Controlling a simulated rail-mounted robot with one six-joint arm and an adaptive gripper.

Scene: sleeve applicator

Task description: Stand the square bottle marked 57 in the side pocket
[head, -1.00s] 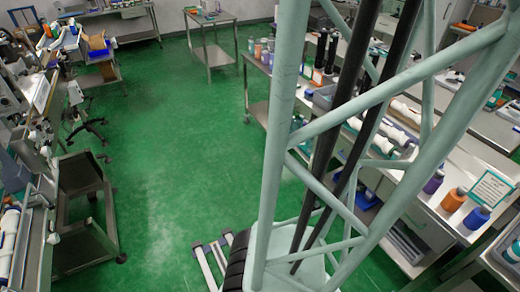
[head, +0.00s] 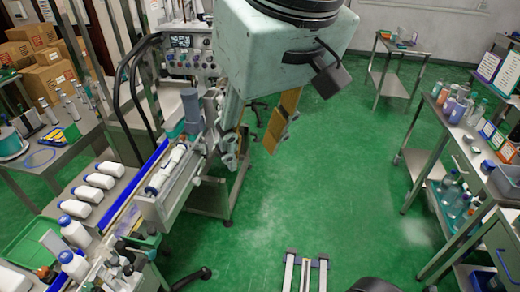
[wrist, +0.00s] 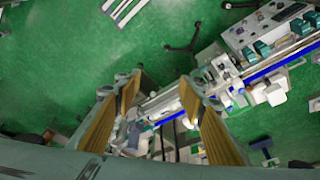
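My gripper (head: 250,152) hangs in the upper middle of the head view, above the floor to the right of the machine. In the wrist view my gripper (wrist: 160,82) shows two tan-padded fingers standing wide apart with nothing between them. A square bottle marked 57 cannot be picked out; no bottle's number is readable. White bottles with blue caps (head: 74,231) are at the lower left of the head view, some upright and some lying. Several clear and coloured bottles (head: 457,205) stand on the shelf of the right bench. I cannot identify the side pocket.
The machine (head: 180,180) with its blue-edged conveyor (head: 137,187) runs along the left. A green crate (head: 35,240) sits at the lower left. A steel bench (head: 440,140) stands at the right and a small table (head: 402,45) behind. The green floor between is open.

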